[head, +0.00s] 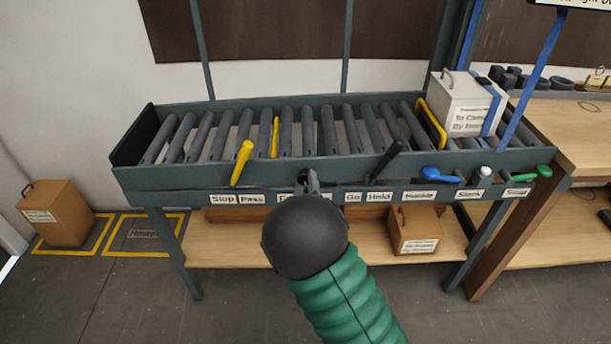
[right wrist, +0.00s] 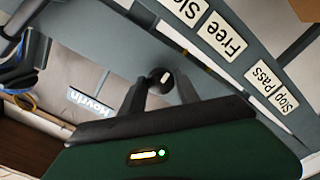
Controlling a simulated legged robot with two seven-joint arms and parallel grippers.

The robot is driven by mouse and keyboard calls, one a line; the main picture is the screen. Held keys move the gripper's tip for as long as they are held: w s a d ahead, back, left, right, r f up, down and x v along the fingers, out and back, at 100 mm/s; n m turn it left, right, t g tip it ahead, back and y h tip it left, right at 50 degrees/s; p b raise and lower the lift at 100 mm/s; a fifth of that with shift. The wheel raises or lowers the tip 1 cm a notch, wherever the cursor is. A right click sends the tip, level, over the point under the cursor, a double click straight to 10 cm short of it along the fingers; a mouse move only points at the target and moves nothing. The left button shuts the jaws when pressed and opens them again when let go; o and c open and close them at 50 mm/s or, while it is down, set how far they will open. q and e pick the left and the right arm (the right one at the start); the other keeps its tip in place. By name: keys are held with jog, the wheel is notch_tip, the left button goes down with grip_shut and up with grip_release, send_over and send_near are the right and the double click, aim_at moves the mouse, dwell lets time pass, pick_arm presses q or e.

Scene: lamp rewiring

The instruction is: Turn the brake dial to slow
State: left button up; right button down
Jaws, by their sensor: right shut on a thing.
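The brake dial (right wrist: 163,77) is a small dark round knob with a pale mark, seen between my fingertips in the right wrist view. My right gripper (right wrist: 160,88) is shut on it; it also shows in the head view (head: 310,183) at the front rail of the roller conveyor (head: 145,187). My dark wrist and green arm hide most of the dial and the labels beside it in the head view. The right wrist view shows a "Free" label (right wrist: 222,35) and a partly cut label starting "Slo" (right wrist: 187,8). I cannot tell which setting the pale mark points to. My left gripper is not in view.
A yellow lever (head: 242,163) stands left of my gripper and a black lever (head: 385,160) right of it. A blue handle (head: 437,173) and a green handle (head: 543,171) are further right. A white box (head: 462,105) sits on the rollers. A cardboard box (head: 60,212) stands on the floor.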

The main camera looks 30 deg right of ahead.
jog(key=n+p, duration=0.4)
jog(key=n, duration=0.1)
jog(key=shift+a+r+p, duration=0.1)
jog(key=shift+p, duration=0.25)
jog(key=shift+f+n+p, duration=0.2)
jog(key=shift+n+p, duration=0.85)
jog(key=shift+n, duration=0.55)
jog(key=shift+f, duration=0.1)
jog(key=c, duration=0.9)
grip_release()
jog(key=shift+r, duration=0.2)
jog(key=shift+f, duration=0.1)
